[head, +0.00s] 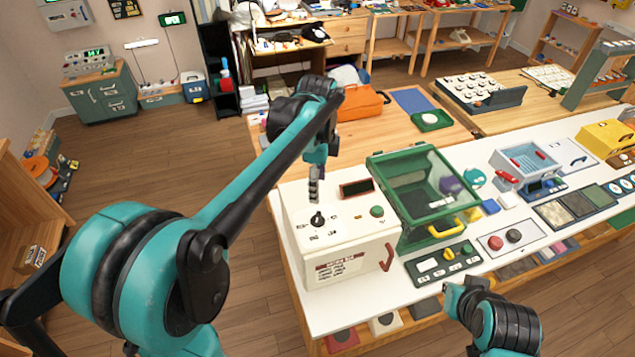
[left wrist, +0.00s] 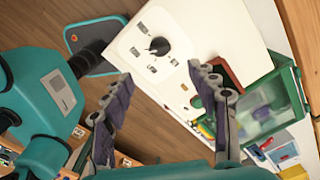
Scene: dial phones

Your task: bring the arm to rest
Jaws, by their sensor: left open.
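My left arm reaches across the head view, and its gripper (head: 316,186) points down above the back left part of a white box. In the left wrist view the two dark fingers (left wrist: 162,80) are spread apart with nothing between them. The white box (head: 335,240) has a black dial knob (head: 317,219), a green button (head: 377,211), a small dark display and a red handle on its side. The dial knob also shows in the left wrist view (left wrist: 159,46), beyond the fingers and apart from them.
A green glass-lidded case (head: 423,190) stands right of the white box. Button panels (head: 442,262) and a blue-grey basket (head: 525,165) share the white counter. An orange bag (head: 362,104) lies on the wooden table behind. Open floor lies to the left.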

